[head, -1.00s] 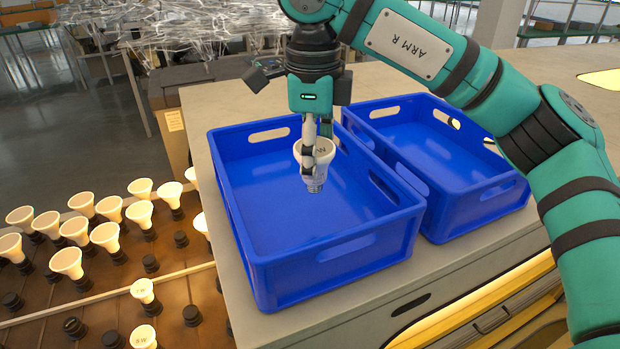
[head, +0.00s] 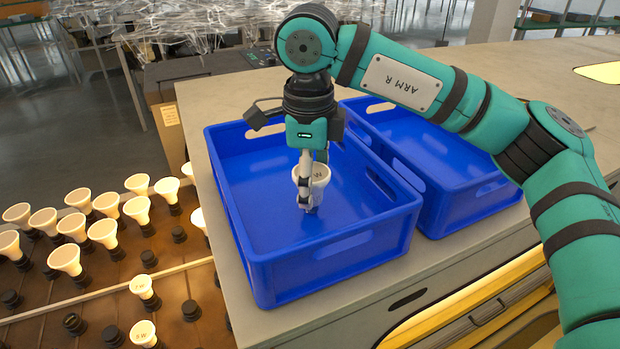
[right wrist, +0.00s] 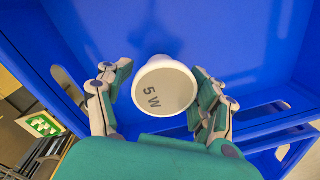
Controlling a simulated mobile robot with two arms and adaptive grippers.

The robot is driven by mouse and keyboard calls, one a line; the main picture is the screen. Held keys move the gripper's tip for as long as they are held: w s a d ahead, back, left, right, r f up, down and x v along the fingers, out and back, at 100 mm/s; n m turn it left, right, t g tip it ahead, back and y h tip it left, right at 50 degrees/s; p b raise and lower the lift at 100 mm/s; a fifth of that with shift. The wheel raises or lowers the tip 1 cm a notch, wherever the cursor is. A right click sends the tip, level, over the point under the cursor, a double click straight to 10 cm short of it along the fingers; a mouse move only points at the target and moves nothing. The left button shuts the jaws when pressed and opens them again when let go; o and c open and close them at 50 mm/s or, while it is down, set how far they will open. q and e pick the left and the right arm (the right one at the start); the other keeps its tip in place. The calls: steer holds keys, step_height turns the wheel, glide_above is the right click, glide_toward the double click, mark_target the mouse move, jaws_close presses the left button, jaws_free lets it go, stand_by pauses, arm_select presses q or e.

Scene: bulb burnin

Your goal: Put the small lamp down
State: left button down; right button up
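The small lamp (head: 318,176) is a white reflector bulb with its wide face up. It stands roughly upright inside the left blue crate (head: 330,247), low, at or near the crate floor. In the right wrist view its round face (right wrist: 165,90) reads "5 W". My right gripper (head: 310,178) points down into the crate with a finger on either side of the lamp. In the right wrist view its fingers (right wrist: 162,75) are spread, with a gap on the left and the right finger close to the lamp's rim. My left gripper is out of view.
A second blue crate (head: 478,213) stands close on the right, empty where visible. Both crates are on a grey worktop (head: 240,300). At the left, several lit lamps (head: 66,260) stand in a rack with empty black sockets. The rest of the left crate's floor is clear.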

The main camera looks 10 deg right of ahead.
steer(key=shift+o, duration=1.3)
steer(key=shift+r, duration=0.15)
steer(key=shift+r+p, duration=0.35)
steer(key=shift+p, duration=0.15)
step_height(320, 180, up, 4)
steer(key=shift+s+r+b, duration=0.1)
steer(key=shift+r+b, duration=0.15)
steer(key=shift+b, duration=0.65)
step_height(320, 180, up, 7)
steer(key=shift+s, duration=0.25)
steer(key=shift+a, duration=0.1)
